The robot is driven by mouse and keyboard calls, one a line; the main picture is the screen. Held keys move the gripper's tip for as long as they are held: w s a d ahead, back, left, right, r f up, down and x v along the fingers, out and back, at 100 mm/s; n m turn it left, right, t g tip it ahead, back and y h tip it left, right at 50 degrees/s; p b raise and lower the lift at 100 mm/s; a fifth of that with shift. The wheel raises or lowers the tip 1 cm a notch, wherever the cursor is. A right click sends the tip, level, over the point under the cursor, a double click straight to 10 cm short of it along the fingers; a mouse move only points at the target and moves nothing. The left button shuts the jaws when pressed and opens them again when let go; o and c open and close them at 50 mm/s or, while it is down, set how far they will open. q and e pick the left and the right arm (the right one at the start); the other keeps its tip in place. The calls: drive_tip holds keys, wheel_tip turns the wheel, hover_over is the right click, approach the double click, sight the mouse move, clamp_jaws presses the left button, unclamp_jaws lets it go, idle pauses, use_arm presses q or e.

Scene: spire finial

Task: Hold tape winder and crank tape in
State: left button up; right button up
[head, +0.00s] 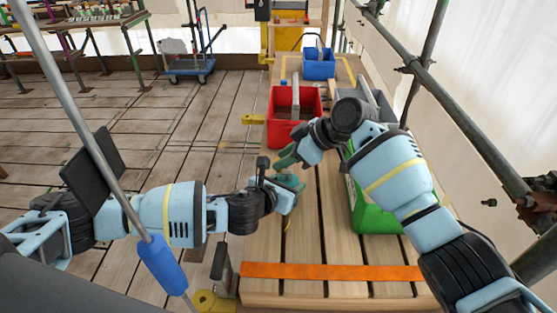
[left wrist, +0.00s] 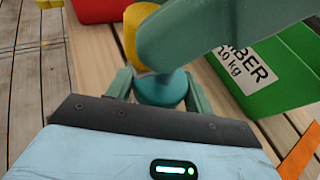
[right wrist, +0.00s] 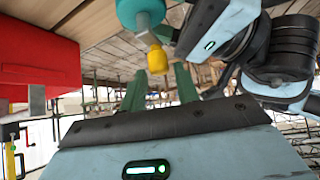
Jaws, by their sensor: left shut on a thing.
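The tape winder is a teal round body with a yellow crank knob. My left gripper (head: 291,187) is shut on the teal body (left wrist: 163,90), holding it over the wooden bench (head: 325,200). The yellow knob (left wrist: 135,32) shows beyond the body in the left wrist view, partly behind a green finger of my right gripper. My right gripper (head: 288,160) is just above and beyond the left one. In the right wrist view its fingers are apart, with the yellow knob (right wrist: 157,60) near the gap between their tips. A thin yellow strip, perhaps tape, hangs below the winder.
A red bin (head: 283,132) stands beyond the grippers, and a blue bin (head: 318,72) farther back. A green bin (head: 380,220) stands close on the right, below my right arm. An orange strip (head: 330,272) crosses the bench's near end. Scaffold poles run along the right.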

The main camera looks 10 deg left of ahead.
drive_tip(key=shift+x, duration=1.25)
clamp_jaws()
drive_tip(key=shift+w+m+t+h, duration=0.25)
drive_tip(key=shift+m+t, duration=0.6)
drive_tip(key=shift+m, duration=0.25)
drive_tip(key=shift+w+m+t+h, duration=0.15)
drive_tip(key=shift+w+m+t, duration=0.05)
drive_tip(key=shift+m+t, duration=0.8)
unclamp_jaws()
drive_tip(key=shift+d, duration=0.1)
drive_tip(key=v, duration=1.2)
drive_tip(key=shift+w+r, duration=0.1)
drive_tip(key=shift+w, duration=0.1)
